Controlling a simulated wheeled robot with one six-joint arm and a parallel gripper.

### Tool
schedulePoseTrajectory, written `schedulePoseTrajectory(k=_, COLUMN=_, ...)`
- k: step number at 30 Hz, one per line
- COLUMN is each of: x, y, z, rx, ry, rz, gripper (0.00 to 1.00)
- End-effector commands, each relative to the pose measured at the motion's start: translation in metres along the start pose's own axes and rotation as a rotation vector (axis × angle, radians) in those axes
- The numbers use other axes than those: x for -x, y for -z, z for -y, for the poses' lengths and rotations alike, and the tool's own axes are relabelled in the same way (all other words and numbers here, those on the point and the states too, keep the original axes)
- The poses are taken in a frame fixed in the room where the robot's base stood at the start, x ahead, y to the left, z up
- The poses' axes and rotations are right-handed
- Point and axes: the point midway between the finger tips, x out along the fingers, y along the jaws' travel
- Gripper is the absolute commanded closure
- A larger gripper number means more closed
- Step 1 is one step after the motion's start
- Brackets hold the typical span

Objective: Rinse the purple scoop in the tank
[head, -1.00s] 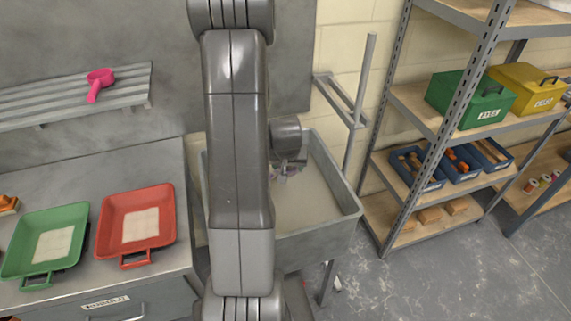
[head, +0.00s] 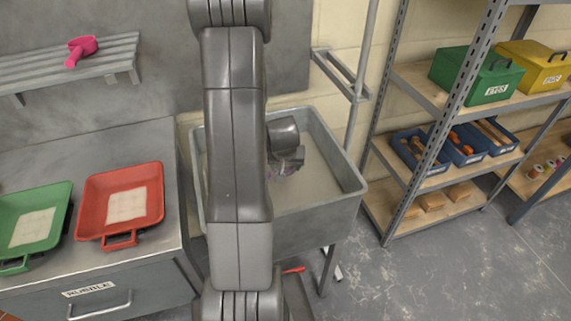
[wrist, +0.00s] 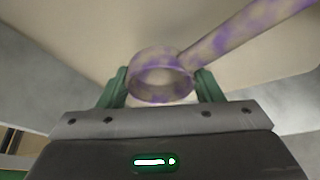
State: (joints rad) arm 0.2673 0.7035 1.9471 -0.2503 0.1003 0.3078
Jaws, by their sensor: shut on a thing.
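The purple scoop (wrist: 160,80) is in my gripper (wrist: 161,88), its round cup between the two green fingers. The cup and handle are blotched with a pale coating. The handle points up and right in the wrist view. The grey metal tank (head: 352,186) is right of the counter in the head view, with pale, murky contents. My gripper (head: 284,160) shows within the tank's rim outline, partly behind my arm.
A counter on the left holds a red tray (head: 120,237) and a green tray (head: 58,205). A pink scoop (head: 80,48) lies on a slatted wall shelf (head: 118,52). A metal shelf unit (head: 462,88) with boxes stands right of the tank. Floor at lower right is clear.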

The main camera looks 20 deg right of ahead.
Motion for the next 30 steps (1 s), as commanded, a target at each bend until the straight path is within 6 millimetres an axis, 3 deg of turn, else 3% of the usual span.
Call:
schedulePoseTrajectory(k=3, x=-0.016, y=-0.007, z=0.0, rx=-0.001, ry=0.0, rz=0.0, gripper=0.66)
schedulePoseTrajectory(k=30, x=-0.095, y=-0.04, z=0.0, rx=-0.001, ry=0.0, rz=0.001, gripper=0.65)
